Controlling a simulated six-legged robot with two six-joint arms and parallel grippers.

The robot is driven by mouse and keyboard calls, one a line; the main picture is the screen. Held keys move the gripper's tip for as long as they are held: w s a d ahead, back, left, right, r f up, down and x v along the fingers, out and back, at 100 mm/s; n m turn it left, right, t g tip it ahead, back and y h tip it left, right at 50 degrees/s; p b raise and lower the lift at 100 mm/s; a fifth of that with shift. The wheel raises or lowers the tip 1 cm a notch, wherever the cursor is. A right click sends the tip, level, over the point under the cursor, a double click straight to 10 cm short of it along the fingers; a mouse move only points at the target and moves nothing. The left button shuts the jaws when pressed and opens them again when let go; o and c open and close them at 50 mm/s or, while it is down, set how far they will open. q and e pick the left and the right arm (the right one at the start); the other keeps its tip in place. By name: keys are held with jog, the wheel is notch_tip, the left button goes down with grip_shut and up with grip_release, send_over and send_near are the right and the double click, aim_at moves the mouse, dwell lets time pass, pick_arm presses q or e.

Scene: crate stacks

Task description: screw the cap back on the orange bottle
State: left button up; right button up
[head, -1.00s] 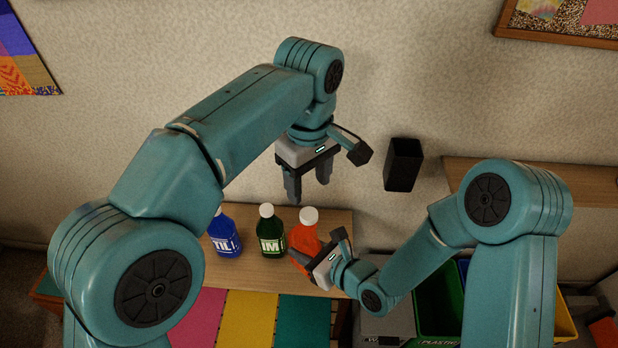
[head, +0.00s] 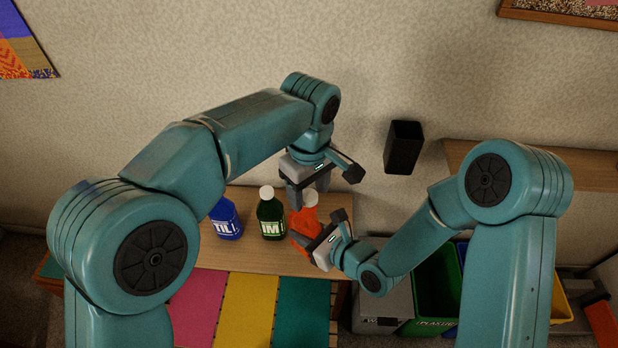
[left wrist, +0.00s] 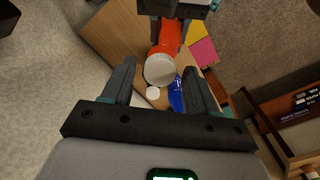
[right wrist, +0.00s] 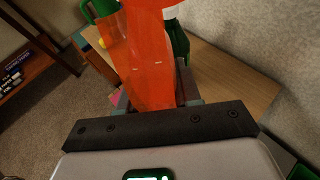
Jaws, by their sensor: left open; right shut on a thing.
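The orange bottle (head: 301,225) stands at the right end of the row on the wooden shelf, with a white top (head: 311,199). My right gripper (head: 318,237) is shut on its body; the orange body also fills much of the right wrist view (right wrist: 148,60). My left gripper (head: 308,200) is open above the bottle, its fingers pointing down on either side of the white top. In the left wrist view the round white cap (left wrist: 160,69) lies between the two fingertips, in line with the orange body (left wrist: 168,35). I cannot tell whether the fingers touch it.
A green bottle (head: 271,219) and a blue bottle (head: 225,219), both labelled, stand to the left on the shelf (head: 262,262). A black box (head: 403,147) is on the wall to the right. Green (head: 432,305) and other bins stand below right.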

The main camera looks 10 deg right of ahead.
pick_arm(q)
grip_shut()
jog(key=m, duration=0.4)
jog(key=shift+m, duration=0.4)
jog(key=m, duration=0.5)
jog(key=shift+f, duration=0.1)
jog(key=m, duration=0.5)
jog(key=shift+m, duration=0.3)
jog(key=m, duration=0.2)
jog(key=shift+m, duration=0.4)
jog(key=shift+o, duration=0.6)
grip_release()
